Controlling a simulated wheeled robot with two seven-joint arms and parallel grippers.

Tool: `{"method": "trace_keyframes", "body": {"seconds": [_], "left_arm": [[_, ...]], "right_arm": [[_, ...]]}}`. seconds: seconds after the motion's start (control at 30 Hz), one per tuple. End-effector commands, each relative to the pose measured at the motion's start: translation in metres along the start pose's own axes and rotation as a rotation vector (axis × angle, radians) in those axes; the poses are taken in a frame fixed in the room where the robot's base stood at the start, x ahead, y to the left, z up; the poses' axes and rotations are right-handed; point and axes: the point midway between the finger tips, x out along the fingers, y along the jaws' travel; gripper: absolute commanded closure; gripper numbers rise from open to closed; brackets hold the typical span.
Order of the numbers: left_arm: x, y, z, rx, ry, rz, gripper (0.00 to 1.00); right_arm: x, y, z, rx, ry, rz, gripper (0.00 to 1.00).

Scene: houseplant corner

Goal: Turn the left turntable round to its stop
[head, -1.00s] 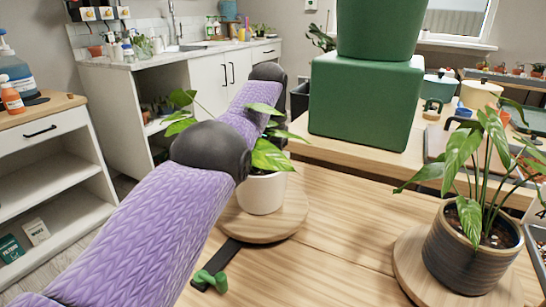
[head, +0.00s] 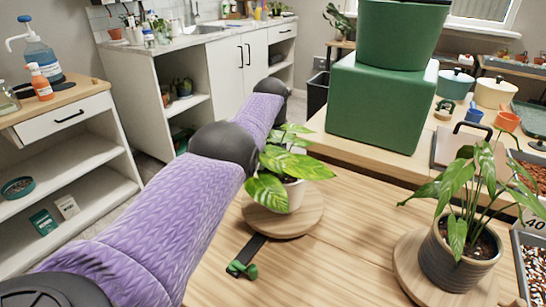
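The left turntable (head: 262,222) is a round wooden disc on the table. A white pot (head: 295,194) with a leafy green plant (head: 283,165) stands on it. A dark strip (head: 254,247) comes out from under the disc toward the front, with a green knobbed piece (head: 242,269) at its near end. My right gripper is not in view. A second turntable (head: 408,262) at the right carries a dark ribbed pot (head: 452,262) with a plant.
Trays (head: 530,262) line the right edge. A white shelf unit (head: 75,150) with bottles is at the left. Bare wood (head: 340,240) lies between the turntables.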

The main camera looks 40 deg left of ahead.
Motion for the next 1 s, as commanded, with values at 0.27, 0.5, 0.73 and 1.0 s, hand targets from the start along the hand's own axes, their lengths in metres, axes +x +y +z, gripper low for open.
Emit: {"method": "trace_keyframes", "body": {"seconds": [0.27, 0.5, 0.73, 1.0], "left_arm": [[-0.0014, -0.0031, 0.0000, -0.028, 0.005, 0.000, 1.00], [-0.0010, -0.0033, -0.0003, -0.030, 0.006, 0.000, 1.00], [-0.0012, -0.0032, -0.0004, -0.030, 0.007, 0.000, 0.64], [-0.0007, -0.0029, 0.0001, -0.029, 0.004, 0.000, 0.42]], "right_arm": [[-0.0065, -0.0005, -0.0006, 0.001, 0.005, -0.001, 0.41], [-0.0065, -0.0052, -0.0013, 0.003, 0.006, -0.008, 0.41], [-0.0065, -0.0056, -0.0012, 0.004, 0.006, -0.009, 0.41], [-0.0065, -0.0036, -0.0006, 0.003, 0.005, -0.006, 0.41]]}}
